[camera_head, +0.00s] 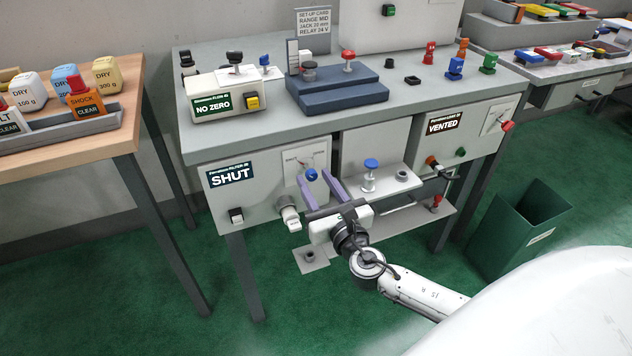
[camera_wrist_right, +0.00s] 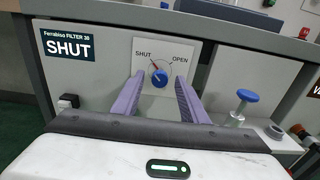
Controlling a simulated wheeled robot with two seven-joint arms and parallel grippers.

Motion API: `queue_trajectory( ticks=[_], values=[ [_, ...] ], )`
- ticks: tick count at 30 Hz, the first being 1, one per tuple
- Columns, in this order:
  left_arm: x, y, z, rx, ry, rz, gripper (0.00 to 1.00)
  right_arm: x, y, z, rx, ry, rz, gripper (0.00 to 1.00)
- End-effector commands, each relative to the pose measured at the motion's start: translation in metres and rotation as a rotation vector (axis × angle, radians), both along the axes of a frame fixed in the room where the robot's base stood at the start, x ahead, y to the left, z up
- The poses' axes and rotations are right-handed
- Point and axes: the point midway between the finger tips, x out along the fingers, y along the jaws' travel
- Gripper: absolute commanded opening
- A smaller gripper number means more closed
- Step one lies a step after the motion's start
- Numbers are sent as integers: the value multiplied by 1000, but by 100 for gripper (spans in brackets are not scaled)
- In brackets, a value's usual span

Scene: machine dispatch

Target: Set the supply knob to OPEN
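The supply knob (camera_head: 311,174) is blue and sits on a white dial plate (camera_head: 298,160) on the front panel of the bench's left box. The knob also shows in the right wrist view (camera_wrist_right: 159,77), where a red pointer mark leans up and left toward SHUT; OPEN is printed at upper right. The display (camera_head: 230,175) on the same box reads SHUT. My right gripper (camera_head: 319,180) is open, its two purple fingers one on each side of the knob with gaps showing. I cannot tell whether the fingertips reach past its face. My left gripper is not in view.
A blue-topped plunger (camera_head: 371,168) stands on a small shelf right of the knob. A black switch (camera_head: 236,215) and a white-grey fitting (camera_head: 288,213) are on the left and below. A VENTED box (camera_head: 465,125) is further right. A green bin (camera_head: 520,225) stands on the floor.

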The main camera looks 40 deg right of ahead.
Motion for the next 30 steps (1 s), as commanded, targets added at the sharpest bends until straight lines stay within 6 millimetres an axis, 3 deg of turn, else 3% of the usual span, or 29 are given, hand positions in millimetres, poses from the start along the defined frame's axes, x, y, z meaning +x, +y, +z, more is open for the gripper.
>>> queue_trajectory(
  ticks=[8, 16, 30],
  values=[
    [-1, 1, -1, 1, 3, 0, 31, 2, 0, 0, 1, 1, 1, 39],
    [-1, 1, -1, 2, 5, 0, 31, 2, 0, 0, 1, 1, 1, 0],
    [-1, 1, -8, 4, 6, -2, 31, 2, 0, -2, 117, -28, 1, 0]
  ],
)
